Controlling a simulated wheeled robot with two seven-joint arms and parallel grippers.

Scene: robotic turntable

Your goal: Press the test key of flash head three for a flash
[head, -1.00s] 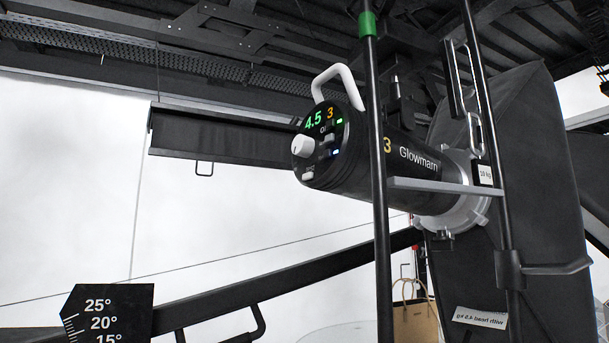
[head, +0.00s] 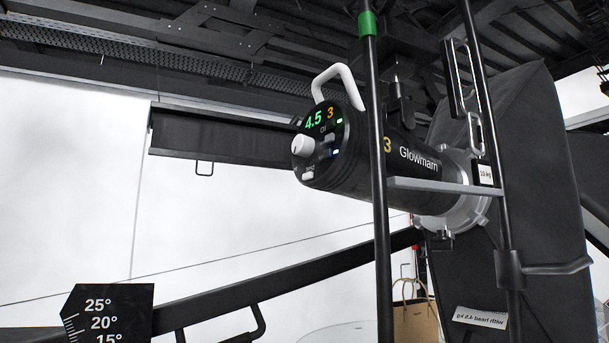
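Flash head three (head: 365,160) is a black cylinder marked "3 Glowmarn" with a white handle (head: 337,80) on top. Its round rear panel (head: 320,165) faces me at a slant. The panel shows a green "4.5", an orange "3", a green light and a blue light. A white knob (head: 302,146) sits at the panel's left side, and a small pale key (head: 308,175) sits near its lower edge. The key's label is too small to read surely. Neither of my grippers is in view.
A thin black upright pole (head: 379,200) with a green band crosses in front of the head. A grey softbox (head: 535,160) is at the right. A black slanted arm (head: 300,280) runs below. An angle scale (head: 105,315) is at lower left. A paper bag (head: 415,318) stands behind.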

